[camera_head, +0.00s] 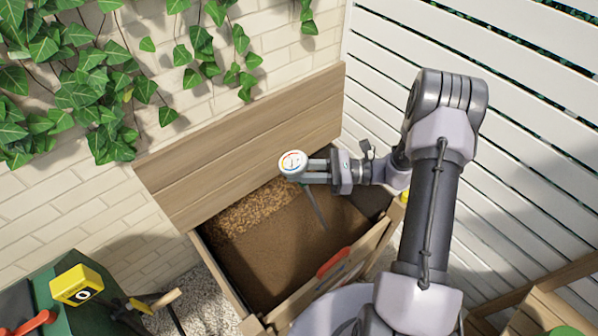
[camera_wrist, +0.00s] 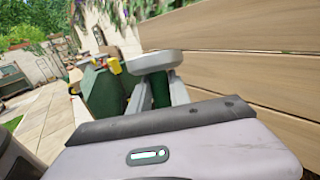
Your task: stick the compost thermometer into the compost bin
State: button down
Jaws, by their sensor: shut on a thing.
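The compost thermometer (camera_head: 293,163) has a round white dial with a coloured ring and a thin grey probe slanting down and right. My gripper (camera_head: 305,171) is shut on it just below the dial. In the wrist view the dial (camera_wrist: 155,62) shows edge-on above the fingers of my gripper (camera_wrist: 160,90). The compost bin (camera_head: 228,284) is an open wooden box with brown compost and a lighter patch of chips at the back left. The thermometer is over the bin's interior. I cannot tell whether the probe tip touches the compost.
The bin's raised wooden lid (camera_head: 245,140) stands behind, against the brick wall. A red-handled tool (camera_head: 333,262) lies at the bin's front edge. A white slatted fence (camera_head: 530,110) is at right. A yellow object (camera_head: 77,284) sits on a green container at lower left.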

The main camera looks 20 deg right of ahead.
jog(key=shift+r+p, duration=4.1)
jog(key=shift+r, duration=2.3)
jog(key=shift+f, duration=0.1)
